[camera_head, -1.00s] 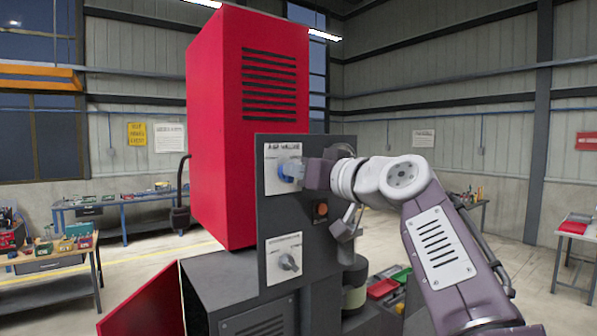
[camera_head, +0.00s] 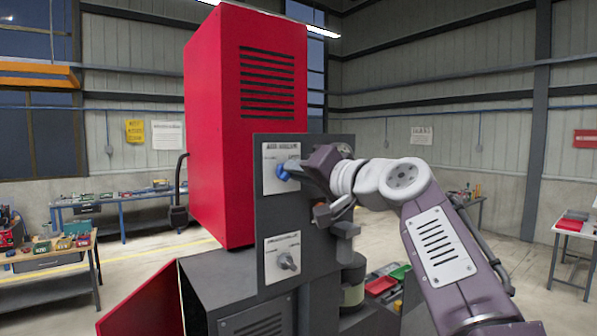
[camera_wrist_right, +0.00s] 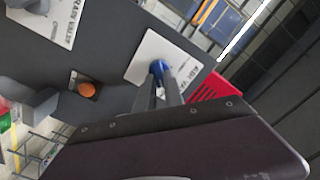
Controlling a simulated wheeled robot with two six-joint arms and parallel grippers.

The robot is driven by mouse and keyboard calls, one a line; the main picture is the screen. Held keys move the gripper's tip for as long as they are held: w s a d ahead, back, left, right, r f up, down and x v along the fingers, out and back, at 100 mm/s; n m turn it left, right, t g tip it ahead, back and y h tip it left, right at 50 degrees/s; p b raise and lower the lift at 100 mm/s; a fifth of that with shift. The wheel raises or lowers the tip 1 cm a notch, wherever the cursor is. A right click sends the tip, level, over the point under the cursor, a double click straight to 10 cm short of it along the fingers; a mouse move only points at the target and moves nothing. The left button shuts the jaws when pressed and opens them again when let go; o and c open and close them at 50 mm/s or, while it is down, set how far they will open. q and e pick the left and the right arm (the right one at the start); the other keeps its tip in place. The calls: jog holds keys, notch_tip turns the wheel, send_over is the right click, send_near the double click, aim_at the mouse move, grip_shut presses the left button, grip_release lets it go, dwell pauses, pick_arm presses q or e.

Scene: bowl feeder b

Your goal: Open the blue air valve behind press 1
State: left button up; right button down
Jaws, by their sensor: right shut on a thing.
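The blue air valve knob (camera_head: 282,173) sits on a white labelled plate (camera_head: 270,183) on the dark grey panel of the red press. It also shows in the right wrist view (camera_wrist_right: 158,67). My right gripper (camera_head: 292,172) reaches in from the right and is shut on the blue knob. In the right wrist view, its two grey fingers (camera_wrist_right: 159,85) meet the knob on both sides and partly cover it. The wrist is tilted. The knob's exact angle is hard to tell behind the fingers. My left gripper is not in view.
A second plate below carries a grey knob (camera_head: 287,262). An orange button (camera_wrist_right: 87,89) and a grey block (camera_wrist_right: 35,108) stand out from the panel near my right gripper. The red press housing (camera_head: 215,130) rises behind. Workbenches stand farther back, with open floor between.

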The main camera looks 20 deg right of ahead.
jog(key=shift+r, duration=0.25)
jog(key=c, duration=1.4)
grip_release()
jog(key=shift+c, duration=0.2)
jog(key=shift+w+f, duration=0.1)
jog(key=shift+f, duration=0.1)
jog(key=b+v, duration=0.4)
jog(key=v, duration=0.5)
jog(key=shift+a, duration=0.1)
